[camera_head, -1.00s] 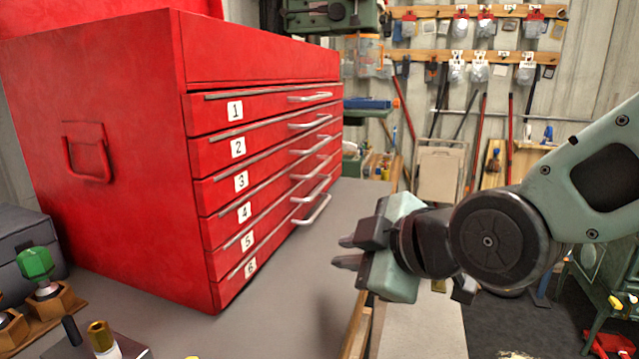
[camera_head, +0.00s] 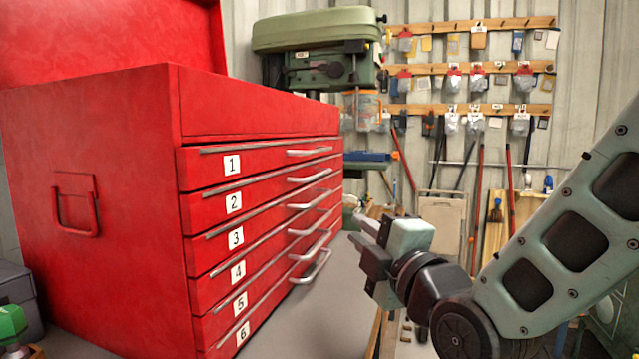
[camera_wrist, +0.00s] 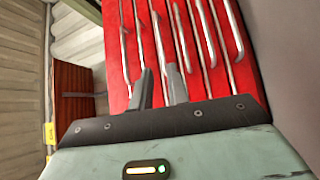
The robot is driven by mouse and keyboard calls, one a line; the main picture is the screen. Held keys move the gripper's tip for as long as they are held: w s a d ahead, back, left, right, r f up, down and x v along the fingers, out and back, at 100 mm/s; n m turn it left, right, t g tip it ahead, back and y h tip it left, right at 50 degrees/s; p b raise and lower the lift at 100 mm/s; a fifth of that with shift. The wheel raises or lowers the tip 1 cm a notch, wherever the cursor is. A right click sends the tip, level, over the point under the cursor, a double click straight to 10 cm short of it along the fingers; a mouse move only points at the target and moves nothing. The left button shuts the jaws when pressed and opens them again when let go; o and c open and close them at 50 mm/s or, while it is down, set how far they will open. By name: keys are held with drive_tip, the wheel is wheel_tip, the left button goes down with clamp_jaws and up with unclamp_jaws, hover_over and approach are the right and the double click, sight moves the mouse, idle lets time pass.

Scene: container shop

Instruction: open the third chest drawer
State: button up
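A red tool chest (camera_head: 95,170) stands on the grey bench at the left in the head view, with a stack of numbered drawers, all shut. The third drawer (camera_head: 262,226) carries a label 3 and a silver bar handle (camera_head: 309,199) near its right end. My gripper (camera_head: 357,240) is to the right of the drawer fronts, near the height of the lower handles, apart from them. In the wrist view the gripper fingers (camera_wrist: 160,88) point at the red drawer fronts (camera_wrist: 190,75) and their handles. The fingers are parted, with nothing between them.
The grey bench top (camera_head: 300,325) is clear in front of the drawers. A green drill press (camera_head: 318,45) stands behind the chest. Tools hang on the wall racks (camera_head: 470,68) at the back. A grey box (camera_head: 18,295) is at lower left.

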sight(320, 197)
drive_tip(key=shift+w+a+r+p, duration=0.2)
drive_tip(key=shift+w+r+p, duration=0.15)
drive_tip(key=shift+p, duration=2.4)
drive_tip(key=x, duration=0.5)
drive_tip(key=p+x, duration=0.1)
drive_tip(key=x, duration=0.3)
drive_tip(key=p+x, duration=0.1)
drive_tip(key=x, duration=0.4)
drive_tip(key=shift+w+a+f, duration=0.1)
drive_tip(key=shift+w+f, duration=0.25)
clamp_jaws()
